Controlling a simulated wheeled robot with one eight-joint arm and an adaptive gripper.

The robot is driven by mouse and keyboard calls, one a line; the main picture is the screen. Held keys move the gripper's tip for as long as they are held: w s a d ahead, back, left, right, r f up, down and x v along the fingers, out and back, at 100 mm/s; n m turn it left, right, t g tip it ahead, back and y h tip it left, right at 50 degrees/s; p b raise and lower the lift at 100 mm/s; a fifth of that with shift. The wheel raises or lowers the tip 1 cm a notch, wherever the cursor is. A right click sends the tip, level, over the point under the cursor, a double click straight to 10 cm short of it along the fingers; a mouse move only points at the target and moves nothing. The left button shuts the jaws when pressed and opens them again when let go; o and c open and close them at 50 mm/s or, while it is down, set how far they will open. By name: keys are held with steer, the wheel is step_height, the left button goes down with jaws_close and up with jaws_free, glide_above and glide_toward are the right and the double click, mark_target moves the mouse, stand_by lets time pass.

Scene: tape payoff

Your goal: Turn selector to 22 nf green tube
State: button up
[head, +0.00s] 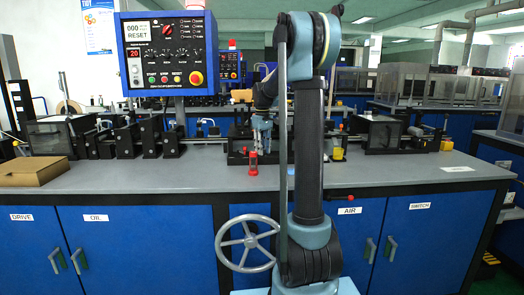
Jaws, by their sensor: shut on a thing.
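The blue control panel (167,54) stands at the upper left. It has a small selector knob (166,32) with a red mark near its top, between two columns of labels too small to read. A screen (138,32) there reads "000 RESET", and a red display (134,53) reads "20". My gripper (262,137) is over the bench right of the panel, pointing down, well apart from the knob. It is small and partly merged with dark machinery behind. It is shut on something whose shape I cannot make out. A small red object (253,170) stands just below it.
The grey bench (200,172) carries a row of black machine units (128,140) along its back. A grey handwheel (247,243) is in front of the blue cabinets (140,240). The bench's front strip is mostly clear.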

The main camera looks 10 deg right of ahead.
steer(key=shift+w+n, duration=0.2)
steer(key=shift+n, duration=0.6)
steer(key=o, duration=0.8)
steer(key=shift+s, duration=0.1)
step_height(320, 180, up, 12)
steer(key=shift+f, duration=0.1)
